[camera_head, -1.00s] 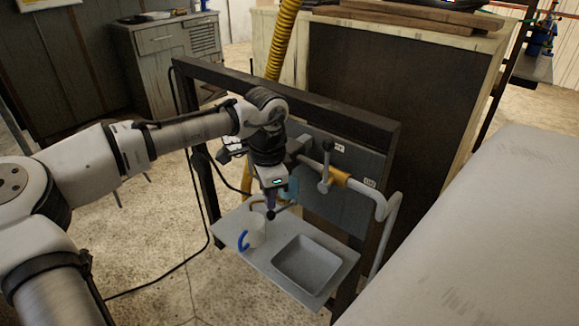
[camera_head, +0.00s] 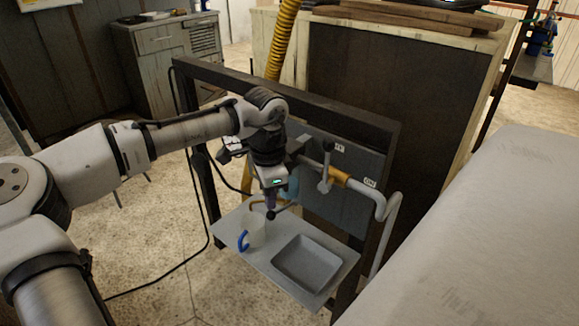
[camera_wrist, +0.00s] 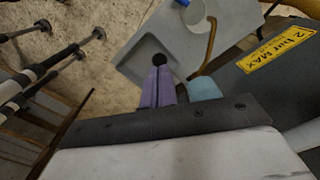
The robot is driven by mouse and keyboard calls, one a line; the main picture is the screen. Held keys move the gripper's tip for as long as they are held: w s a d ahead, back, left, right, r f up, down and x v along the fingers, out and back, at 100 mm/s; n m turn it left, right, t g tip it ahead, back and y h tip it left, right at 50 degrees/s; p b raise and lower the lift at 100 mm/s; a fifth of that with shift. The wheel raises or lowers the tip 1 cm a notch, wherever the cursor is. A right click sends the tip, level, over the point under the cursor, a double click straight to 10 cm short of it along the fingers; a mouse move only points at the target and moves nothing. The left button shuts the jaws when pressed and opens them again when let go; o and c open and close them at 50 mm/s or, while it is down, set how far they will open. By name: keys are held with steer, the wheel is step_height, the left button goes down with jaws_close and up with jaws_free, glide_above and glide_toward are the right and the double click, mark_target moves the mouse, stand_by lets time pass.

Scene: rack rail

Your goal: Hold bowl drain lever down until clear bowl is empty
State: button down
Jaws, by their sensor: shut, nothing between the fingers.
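My gripper (camera_head: 270,204) points down at the rack, with its purple fingers closed together and empty. In the wrist view the gripper (camera_wrist: 158,82) has its fingertips right at a black ball knob (camera_wrist: 159,59), which looks like the end of the drain lever. The knob also shows in the head view (camera_head: 271,215) just under the fingertips. I cannot tell whether they touch it or how far down it is. The teal-tinted bowl (camera_head: 292,187) is beside the fingers, partly hidden; it also shows in the wrist view (camera_wrist: 205,88). Its liquid level cannot be seen.
A pale cup (camera_head: 258,232) with a blue handle stands on the grey shelf (camera_head: 231,222) below the knob. A square recessed tray (camera_head: 305,264) is to its right. A pipe with an upright valve handle (camera_head: 326,168) runs right. A yellow label (camera_wrist: 279,50) reads "2 bar MAX".

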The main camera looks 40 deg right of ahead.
mark_target(271, 211)
steer(key=shift+f, duration=0.1)
stand_by(0.3)
steer(key=shift+f+b, duration=0.8)
steer(key=shift+f, duration=1.3)
steer(key=shift+r, duration=0.1)
stand_by(1.1)
step_height(271, 211, up, 7)
steer(key=p, duration=0.8)
steer(key=shift+r, duration=0.2)
steer(key=shift+f, duration=0.1)
